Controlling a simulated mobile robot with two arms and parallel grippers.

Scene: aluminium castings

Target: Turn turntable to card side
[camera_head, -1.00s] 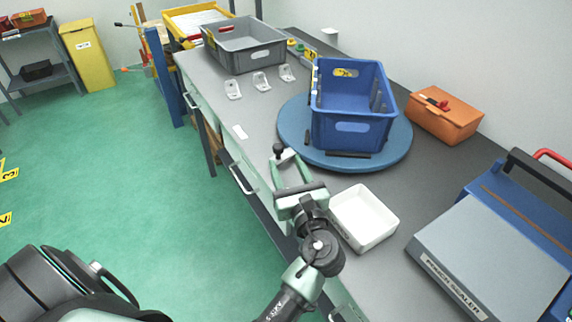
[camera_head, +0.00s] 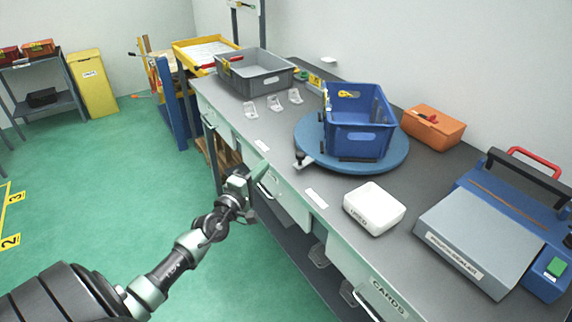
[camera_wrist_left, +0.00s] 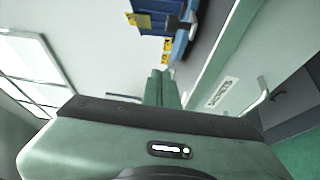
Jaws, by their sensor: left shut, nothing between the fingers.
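The round blue turntable (camera_head: 400,160) lies on the grey bench and carries a blue crate (camera_head: 362,142) with a yellow tag inside its far end. A small dark knob on a light tab (camera_head: 303,160) sticks out from the turntable's left front edge. My left gripper (camera_head: 262,168) is shut and empty, in front of the bench's front edge, apart from the turntable. In the left wrist view its fingers (camera_wrist_left: 162,87) lie together, with the crate (camera_wrist_left: 150,18) and turntable rim (camera_wrist_left: 181,46) beyond. My right gripper is not in view.
A white bin (camera_head: 374,208) stands in front of the turntable, and a bag sealer (camera_head: 480,235) at right. An orange box (camera_head: 433,127) is behind. Several pale castings (camera_head: 272,103) and a grey tote (camera_head: 255,75) are farther left. A drawer labelled CARDS (camera_head: 375,290) is below.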

